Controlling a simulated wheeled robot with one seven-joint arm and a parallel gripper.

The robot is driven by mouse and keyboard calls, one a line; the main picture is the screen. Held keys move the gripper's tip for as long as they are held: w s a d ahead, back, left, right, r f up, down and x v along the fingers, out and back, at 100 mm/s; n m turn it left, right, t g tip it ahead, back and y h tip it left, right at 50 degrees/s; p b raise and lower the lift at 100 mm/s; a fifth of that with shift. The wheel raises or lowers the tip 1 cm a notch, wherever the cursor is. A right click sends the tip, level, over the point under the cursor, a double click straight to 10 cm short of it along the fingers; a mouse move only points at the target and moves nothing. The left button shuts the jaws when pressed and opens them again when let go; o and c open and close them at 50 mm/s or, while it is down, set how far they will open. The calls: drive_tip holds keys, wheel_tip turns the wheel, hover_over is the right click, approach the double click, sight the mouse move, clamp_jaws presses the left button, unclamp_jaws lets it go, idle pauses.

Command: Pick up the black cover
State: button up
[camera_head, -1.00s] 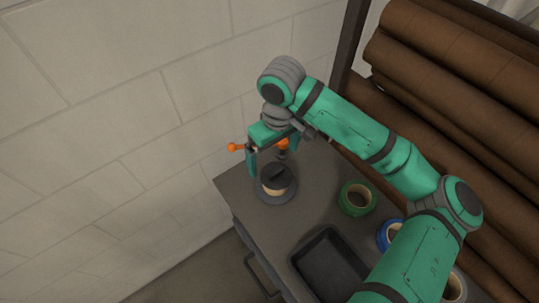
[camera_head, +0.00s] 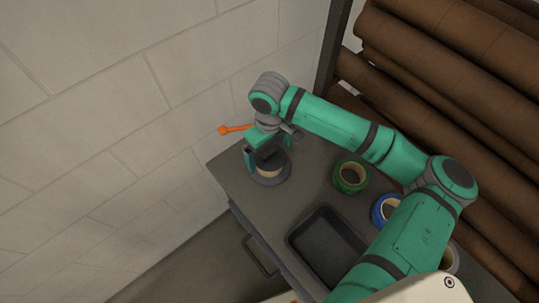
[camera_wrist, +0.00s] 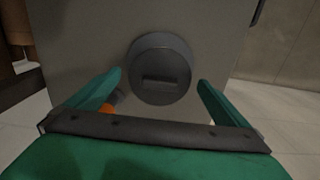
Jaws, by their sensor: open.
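The black cover (camera_wrist: 160,68) is a round dark disc with a raised bar across its top. In the head view the cover (camera_head: 269,157) sits on a tan ring with a wider grey base, near the table's far left corner. My gripper (camera_head: 267,150) points down over it, fingers apart and empty. In the wrist view the cover lies between the two green fingers of my gripper (camera_wrist: 158,80), just ahead of the tips, with a gap on each side. I cannot tell whether the fingertips are level with it.
A green tape roll (camera_head: 351,176) and a blue tape roll (camera_head: 384,209) lie to the right on the grey table (camera_head: 300,190). A black tray (camera_head: 325,243) is nearer. An orange-ended part (camera_head: 232,129) shows beside my gripper. A block wall stands left and brown rolls right.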

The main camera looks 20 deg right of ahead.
drive_tip(key=shift+f, duration=0.35)
drive_tip(key=shift+c, duration=0.3)
drive_tip(key=c, duration=1.1)
drive_tip(key=shift+w, duration=0.1)
